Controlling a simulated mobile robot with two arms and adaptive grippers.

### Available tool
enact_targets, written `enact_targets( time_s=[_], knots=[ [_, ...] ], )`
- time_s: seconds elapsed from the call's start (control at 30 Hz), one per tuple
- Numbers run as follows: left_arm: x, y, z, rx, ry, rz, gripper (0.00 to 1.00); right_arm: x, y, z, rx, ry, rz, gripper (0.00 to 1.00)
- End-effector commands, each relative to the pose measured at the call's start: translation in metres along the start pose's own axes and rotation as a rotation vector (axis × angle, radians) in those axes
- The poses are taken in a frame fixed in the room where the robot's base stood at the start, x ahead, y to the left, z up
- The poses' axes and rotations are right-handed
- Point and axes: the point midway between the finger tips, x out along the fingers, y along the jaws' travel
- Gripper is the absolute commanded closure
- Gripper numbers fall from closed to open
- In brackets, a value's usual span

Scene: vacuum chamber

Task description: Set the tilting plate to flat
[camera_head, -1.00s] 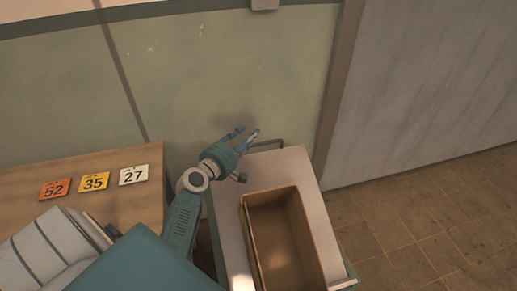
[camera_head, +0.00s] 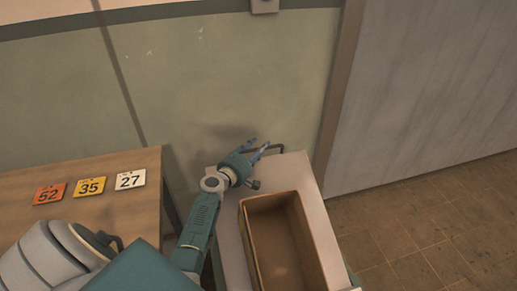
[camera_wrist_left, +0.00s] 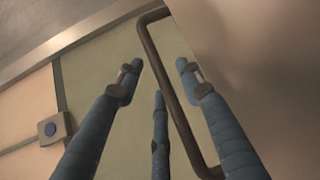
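A pale plate (camera_head: 227,220) with a dark bar handle (camera_head: 283,148) at its far edge is the likely tilting plate. I cannot tell its exact tilt. My left gripper (camera_head: 260,147) is at the far edge, with its fingertips close to the handle. In the left wrist view, the handle (camera_wrist_left: 168,90) runs down between the spread fingers of the open gripper (camera_wrist_left: 158,72), beside the plate's surface (camera_wrist_left: 265,70). I see no firm contact between fingers and handle. My right gripper is out of view.
An open brown box (camera_head: 285,240) sits on the plate. A wooden table (camera_head: 110,180) with number cards 52, 35 and 27 stands to the left. A green wall (camera_head: 230,80) is close behind the handle. Tiled floor (camera_head: 430,225) is clear at the right.

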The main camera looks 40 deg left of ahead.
Motion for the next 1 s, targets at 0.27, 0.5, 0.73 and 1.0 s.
enact_targets(
  time_s=[0.27, 0.5, 0.73, 1.0],
  knots=[
    [0.002, 0.000, 0.000, 0.000, 0.000, 0.000, 0.63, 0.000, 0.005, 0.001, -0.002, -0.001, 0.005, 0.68],
    [0.001, 0.000, 0.000, 0.000, 0.000, 0.000, 1.00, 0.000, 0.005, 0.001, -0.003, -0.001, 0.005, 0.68],
    [0.004, -0.004, -0.002, -0.003, 0.000, -0.004, 1.00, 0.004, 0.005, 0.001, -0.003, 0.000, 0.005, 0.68],
    [0.033, -0.062, -0.030, -0.094, -0.002, -0.100, 1.00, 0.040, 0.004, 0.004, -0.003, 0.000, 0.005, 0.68]
  ],
)
